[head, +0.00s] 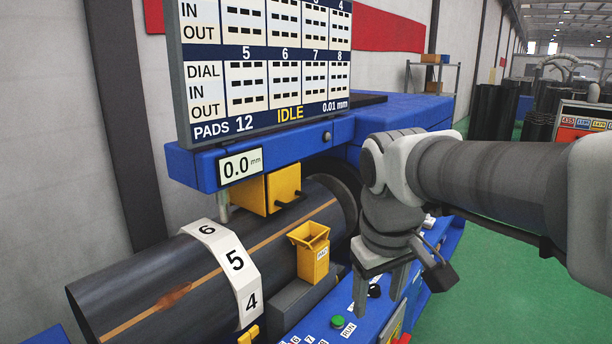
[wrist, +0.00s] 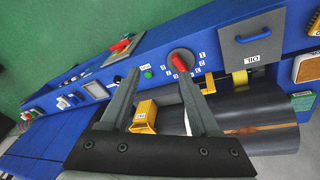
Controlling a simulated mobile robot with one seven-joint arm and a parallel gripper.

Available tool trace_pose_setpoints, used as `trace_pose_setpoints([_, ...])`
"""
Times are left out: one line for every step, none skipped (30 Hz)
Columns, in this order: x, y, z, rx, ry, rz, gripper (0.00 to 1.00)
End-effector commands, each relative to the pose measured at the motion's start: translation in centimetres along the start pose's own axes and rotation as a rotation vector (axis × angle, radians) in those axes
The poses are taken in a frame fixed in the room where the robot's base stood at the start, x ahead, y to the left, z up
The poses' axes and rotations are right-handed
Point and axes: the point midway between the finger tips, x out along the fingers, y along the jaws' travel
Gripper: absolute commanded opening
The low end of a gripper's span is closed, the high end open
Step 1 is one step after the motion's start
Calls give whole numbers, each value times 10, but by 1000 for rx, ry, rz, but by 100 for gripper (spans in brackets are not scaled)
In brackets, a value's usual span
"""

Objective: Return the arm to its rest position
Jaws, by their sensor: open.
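My gripper (head: 378,284) hangs from my arm at the right of centre in the head view, pointing down over the blue control panel (head: 318,320). Its two fingers are apart with nothing between them. In the wrist view my gripper (wrist: 158,90) shows its dark fingers spread over the panel. A rotary dial with a red pointer (wrist: 181,62) and a green button (wrist: 148,74) lie beyond the fingertips. I cannot tell how high the fingertips are above the panel.
A dark cylinder (head: 150,285) with a numbered white band (head: 236,262) lies at left. A yellow bin (head: 313,255) stands beside it. Green floor (head: 500,290) is open at right.

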Motion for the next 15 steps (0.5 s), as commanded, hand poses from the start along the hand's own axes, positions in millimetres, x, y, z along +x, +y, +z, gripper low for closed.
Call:
trace_pose_setpoints([-4, 2, 15, 42, 30, 3, 62])
trace_pose_setpoints([-5, 2, 23, 68, 45, 2, 62])
trace_pose_setpoints([-6, 2, 33, 101, 69, 2, 62])
trace_pose_setpoints([-6, 2, 41, 127, 84, 3, 62])
trace_pose_setpoints([-6, 1, 48, 153, 102, 3, 62])
trace_pose_setpoints([-6, 1, 58, 185, 122, 1, 62])
trace_pose_setpoints([-5, 0, 65, 211, 139, 1, 62])
trace_pose_setpoints([-4, 0, 72, 234, 154, 0, 62])
trace_pose_setpoints([-3, -1, 80, 262, 173, 0, 62])
trace_pose_setpoints([-2, -2, 85, 283, 187, -1, 62])
trace_pose_setpoints([-1, -3, 90, 301, 199, -2, 62])
trace_pose_setpoints([1, -4, 96, 324, 214, -3, 62])
trace_pose_setpoints([2, -4, 100, 338, 224, -4, 62])
trace_pose_setpoints([3, -5, 103, 350, 232, -5, 62])
trace_pose_setpoints([4, -6, 106, 363, 241, -6, 62])
